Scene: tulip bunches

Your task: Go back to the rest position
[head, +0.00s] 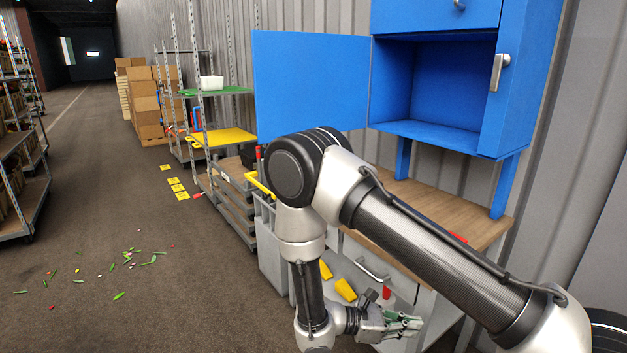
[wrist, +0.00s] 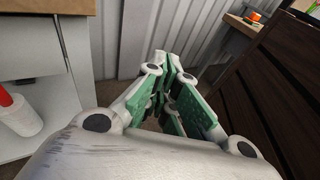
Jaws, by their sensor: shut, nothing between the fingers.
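My gripper (head: 408,325) is low at the bottom centre-right of the head view, in front of the workbench's drawers. It is shut and empty. In the wrist view its green-padded fingers (wrist: 175,95) point toward the corrugated wall, close together. My arm reaches across the right of the head view with its elbow raised in front of the bench and the forearm hanging down. No tulip bunch shows in either view.
A wooden workbench (head: 440,208) and an open blue cabinet (head: 437,135) stand behind my arm. Trolley shelves (head: 233,137) and boxes (head: 148,118) stand farther back. Leaves and petals (head: 119,296) litter the open floor at left. A dark slatted unit (wrist: 270,90) is right of the fingers.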

